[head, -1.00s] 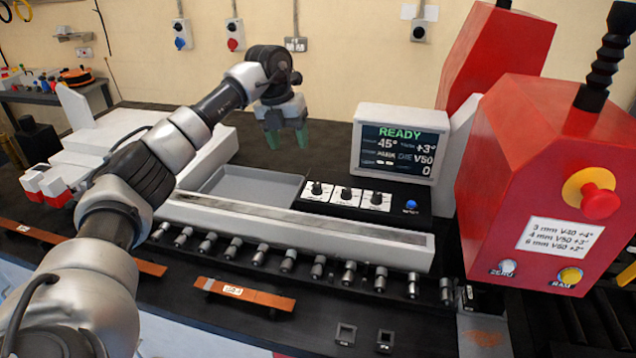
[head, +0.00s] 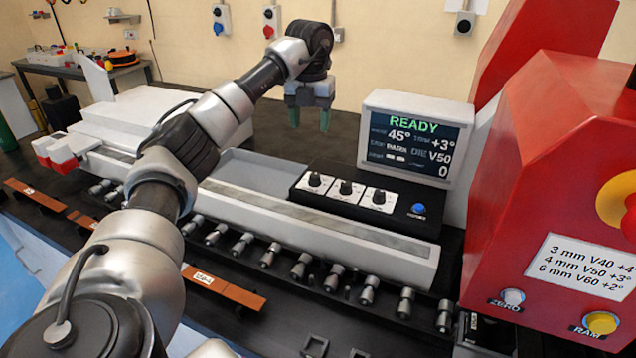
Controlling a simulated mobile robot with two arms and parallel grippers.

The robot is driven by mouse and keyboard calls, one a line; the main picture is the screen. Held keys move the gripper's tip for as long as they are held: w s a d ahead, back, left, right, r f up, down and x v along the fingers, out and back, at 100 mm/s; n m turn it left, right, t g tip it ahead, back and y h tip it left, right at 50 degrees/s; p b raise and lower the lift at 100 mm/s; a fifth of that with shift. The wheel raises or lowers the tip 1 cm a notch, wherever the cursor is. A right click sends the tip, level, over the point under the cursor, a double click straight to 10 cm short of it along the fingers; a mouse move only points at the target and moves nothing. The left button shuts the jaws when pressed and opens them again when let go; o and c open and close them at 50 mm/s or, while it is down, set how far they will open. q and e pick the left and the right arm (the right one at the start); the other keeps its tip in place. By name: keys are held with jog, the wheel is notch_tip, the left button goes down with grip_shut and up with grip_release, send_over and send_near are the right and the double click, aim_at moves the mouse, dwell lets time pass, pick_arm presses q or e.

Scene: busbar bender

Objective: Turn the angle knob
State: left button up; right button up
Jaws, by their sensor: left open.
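A black control panel (head: 293,194) carries three knobs on white plates: a left knob (head: 315,179), a middle knob (head: 345,187) and a right knob (head: 379,196). Their labels are too small to read, so I cannot tell which is the angle knob. The display (head: 416,140) behind the panel reads READY, 45°, +3° and V50. My left gripper (head: 309,120) points down with its green fingers apart and empty. It hangs above and behind the left knob, touching nothing. My right gripper is not in view.
A blue button (head: 418,208) sits at the panel's right end. The red machine (head: 560,170) stands at the right with a rule card (head: 578,267), a ZERO button (head: 513,297) and a yellow RAM button (head: 600,322). A grey tray (head: 262,171) lies left of the panel. Rollers and copper bars lie in front.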

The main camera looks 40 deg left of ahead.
aim_at(315, 175)
pick_arm(q)
jog(key=f, duration=1.4)
jog(key=shift+w+d, duration=0.25)
jog(key=shift+w, duration=0.15)
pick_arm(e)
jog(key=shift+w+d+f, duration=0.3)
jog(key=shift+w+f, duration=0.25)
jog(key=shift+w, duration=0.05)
pick_arm(q)
jog(key=shift+c, duration=0.3)
jog(key=c, duration=0.9)
jog(key=shift+o, duration=0.2)
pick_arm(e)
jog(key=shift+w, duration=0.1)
